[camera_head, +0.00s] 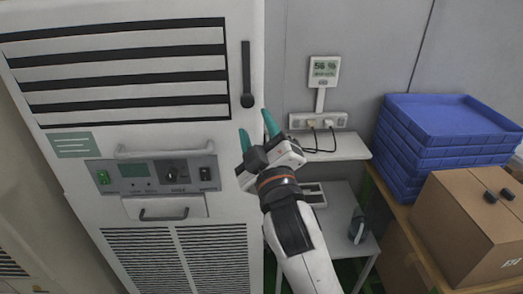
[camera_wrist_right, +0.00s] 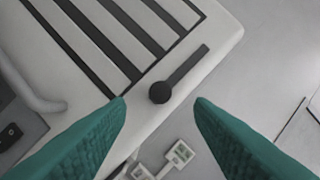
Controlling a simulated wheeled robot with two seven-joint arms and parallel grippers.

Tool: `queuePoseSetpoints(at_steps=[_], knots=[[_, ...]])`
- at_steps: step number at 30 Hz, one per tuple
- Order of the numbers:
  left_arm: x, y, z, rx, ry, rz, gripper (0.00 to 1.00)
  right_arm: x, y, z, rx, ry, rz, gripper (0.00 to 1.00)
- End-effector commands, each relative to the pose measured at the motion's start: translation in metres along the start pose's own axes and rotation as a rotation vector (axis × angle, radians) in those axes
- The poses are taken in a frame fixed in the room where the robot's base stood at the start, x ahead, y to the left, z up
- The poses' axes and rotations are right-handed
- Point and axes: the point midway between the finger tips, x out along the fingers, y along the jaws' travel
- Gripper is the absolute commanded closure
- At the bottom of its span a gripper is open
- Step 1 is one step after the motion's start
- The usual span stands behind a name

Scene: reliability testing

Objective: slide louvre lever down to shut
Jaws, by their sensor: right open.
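The louvre lever is a round black knob (camera_head: 247,100) at the lower end of a dark upright bar or slot (camera_head: 246,65) on the white cabinet's right edge. The wrist view shows the knob (camera_wrist_right: 159,92) and the bar running to the upper right. The louvre panel (camera_head: 120,75) has white slats with dark gaps between them. My right gripper (camera_head: 256,125), with teal fingers, is open and empty just below the knob in the head view. In the right wrist view the knob appears between the open fingertips (camera_wrist_right: 160,103), apart from both. My left gripper is not in view.
A cabinet handle (camera_head: 166,150) and control panel (camera_head: 155,175) lie below the louvres. Right of the cabinet are a wall shelf (camera_head: 335,148) with a display (camera_head: 324,70) above, blue crates (camera_head: 440,125) and a cardboard box (camera_head: 470,225).

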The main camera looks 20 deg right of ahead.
Motion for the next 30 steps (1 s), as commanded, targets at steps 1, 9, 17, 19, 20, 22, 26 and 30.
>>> queuePoseSetpoints(at_steps=[1, 9, 17, 19, 20, 22, 26, 30], knots=[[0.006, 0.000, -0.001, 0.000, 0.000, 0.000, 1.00, -0.010, 0.002, -0.002, 0.003, 0.000, 0.000, 0.52], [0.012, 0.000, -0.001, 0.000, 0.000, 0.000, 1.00, -0.035, 0.001, -0.001, 0.000, 0.001, 0.000, 0.52], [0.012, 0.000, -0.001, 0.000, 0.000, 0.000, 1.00, -0.035, 0.000, 0.000, 0.000, 0.001, 0.000, 0.52], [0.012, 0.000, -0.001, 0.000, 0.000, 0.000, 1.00, -0.035, 0.000, 0.000, 0.000, 0.001, 0.000, 0.52], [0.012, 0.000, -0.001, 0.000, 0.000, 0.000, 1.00, -0.035, 0.000, 0.000, 0.000, 0.001, 0.000, 0.52], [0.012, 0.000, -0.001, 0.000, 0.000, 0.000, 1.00, -0.035, 0.000, 0.000, 0.000, 0.001, 0.000, 0.52], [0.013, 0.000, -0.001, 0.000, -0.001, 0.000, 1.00, -0.031, 0.016, -0.009, -0.002, 0.016, 0.031, 0.52], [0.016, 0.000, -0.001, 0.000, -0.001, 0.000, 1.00, -0.018, 0.077, -0.045, 0.001, 0.075, 0.150, 0.52]])
